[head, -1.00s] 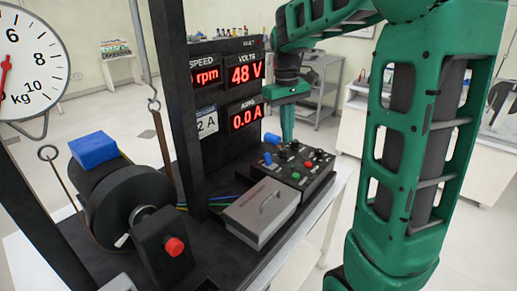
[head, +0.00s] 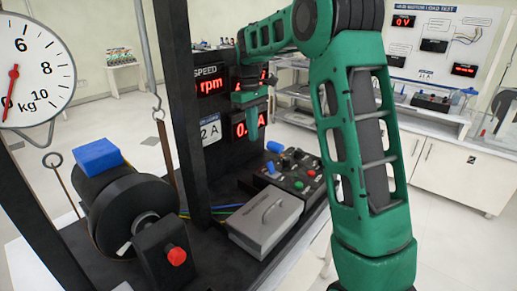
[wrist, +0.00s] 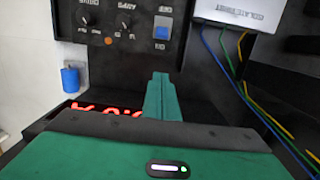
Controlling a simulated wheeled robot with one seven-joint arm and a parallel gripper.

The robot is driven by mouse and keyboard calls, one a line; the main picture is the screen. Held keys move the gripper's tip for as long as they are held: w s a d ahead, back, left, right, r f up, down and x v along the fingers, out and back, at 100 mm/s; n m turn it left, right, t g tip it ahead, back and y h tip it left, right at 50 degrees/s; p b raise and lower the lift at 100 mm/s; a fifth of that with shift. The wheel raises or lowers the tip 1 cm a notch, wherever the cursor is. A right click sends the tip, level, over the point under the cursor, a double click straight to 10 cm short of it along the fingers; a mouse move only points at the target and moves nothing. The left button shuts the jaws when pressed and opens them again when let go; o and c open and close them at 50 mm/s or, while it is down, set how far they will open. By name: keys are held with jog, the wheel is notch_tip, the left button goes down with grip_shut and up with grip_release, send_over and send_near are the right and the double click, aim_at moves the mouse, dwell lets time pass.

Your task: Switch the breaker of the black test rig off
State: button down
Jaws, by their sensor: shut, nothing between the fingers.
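The black test rig (head: 178,120) carries a control box (head: 305,197) with knobs and coloured buttons. A separate blue cylinder (head: 275,147) shows at the box's far edge and in the wrist view (wrist: 70,78). My gripper (head: 252,132) is shut and empty, above and apart from the box, in front of the red displays. Its closed fingers show in the wrist view (wrist: 160,80).
Blue, green and yellow wires (wrist: 245,85) run nearby. A motor drum with a blue block (head: 97,156), a red knob (head: 176,256) and a dial scale (head: 35,75) stand at left. My arm covers part of the displays.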

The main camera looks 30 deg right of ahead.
aim_at(271, 167)
jog(key=s+f, duration=0.1)
jog(key=f, duration=0.1)
jog(key=s+f, duration=0.1)
jog(key=f, duration=0.2)
jog(key=s+d+f, duration=0.1)
jog(key=f, duration=0.2)
jog(key=shift+d+f, duration=0.1)
jog(key=shift+f, duration=0.1)
jog(key=shift+s+d+r, duration=0.2)
jog(key=shift+s+r, duration=0.05)
jog(key=shift+s, duration=0.35)
